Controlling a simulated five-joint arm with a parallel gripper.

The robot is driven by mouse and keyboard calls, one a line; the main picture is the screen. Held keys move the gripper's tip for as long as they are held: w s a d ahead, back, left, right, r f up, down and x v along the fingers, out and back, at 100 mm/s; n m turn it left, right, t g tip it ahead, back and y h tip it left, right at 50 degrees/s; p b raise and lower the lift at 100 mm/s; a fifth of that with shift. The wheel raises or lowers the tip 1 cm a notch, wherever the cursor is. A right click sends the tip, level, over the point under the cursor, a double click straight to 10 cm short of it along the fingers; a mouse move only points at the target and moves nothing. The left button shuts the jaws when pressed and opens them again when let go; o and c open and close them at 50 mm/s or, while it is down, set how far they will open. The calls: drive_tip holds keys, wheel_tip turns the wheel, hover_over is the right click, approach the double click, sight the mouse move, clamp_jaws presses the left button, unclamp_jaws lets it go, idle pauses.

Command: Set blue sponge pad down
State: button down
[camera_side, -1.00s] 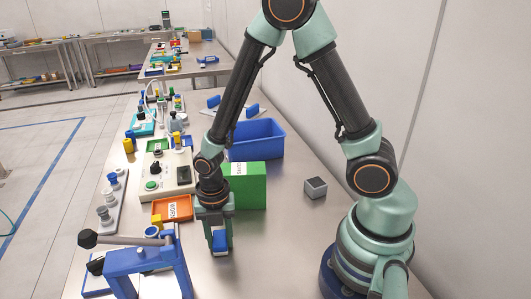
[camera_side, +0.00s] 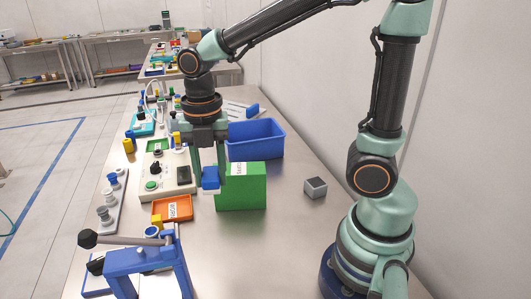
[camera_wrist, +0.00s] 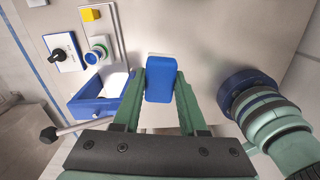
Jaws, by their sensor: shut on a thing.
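The blue sponge pad (camera_side: 210,178) is between the fingers of my gripper (camera_side: 210,172), which is shut on it. In the side view the pad hangs above the table, in front of the green box and above the orange tray's level. In the wrist view the blue pad (camera_wrist: 160,80) sits upright between the two green fingertips (camera_wrist: 160,85). Bare table shows around it there. How far the pad is above the table is hard to tell.
A green box (camera_side: 241,187) stands right beside the pad in the side view. An orange tray (camera_side: 172,208), a control box (camera_side: 165,172), a blue bin (camera_side: 256,139), a grey cube (camera_side: 315,187) and a blue lever press (camera_side: 148,265) are around. The table's front middle is clear.

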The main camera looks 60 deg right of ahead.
drive_tip(key=shift+r, duration=0.4)
drive_tip(key=w+d+m, duration=0.3)
drive_tip(key=d+m, duration=0.1)
drive_tip(key=d, duration=0.4)
drive_tip(key=m, duration=1.2)
hover_over(288, 172)
wheel_tip(288, 172, down, 15)
drive_tip(key=shift+r, duration=0.1)
drive_tip(key=shift+f, duration=2.2)
drive_tip(key=shift+f, duration=0.15)
drive_tip(key=shift+c, duration=2.3)
unclamp_jaws()
